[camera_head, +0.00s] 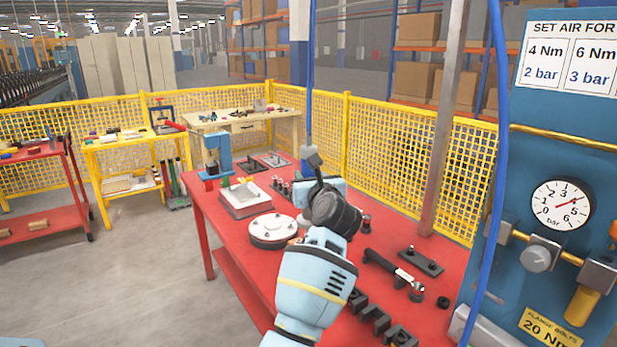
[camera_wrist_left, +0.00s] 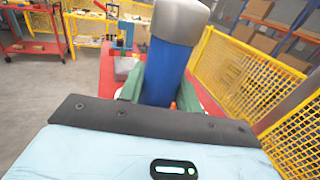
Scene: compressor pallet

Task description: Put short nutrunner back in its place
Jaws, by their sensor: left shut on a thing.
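My left gripper (camera_wrist_left: 160,90) is shut on a dark blue tool with a grey end, which I take to be the short nutrunner (camera_wrist_left: 170,65). A finger shows on each side of the tool in the left wrist view. In the head view my left wrist and gripper body hide most of it. The tool's lower end is hidden. I cannot tell which spot is its place. My right gripper is not in view.
A white round flange (camera_head: 272,230) and a white block (camera_head: 245,197) are left of my arm. A black tool with a silver part (camera_head: 393,268), a black plate (camera_head: 421,262) and black blocks (camera_head: 374,318) lie right. A blue panel with a gauge (camera_head: 561,204) stands far right.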

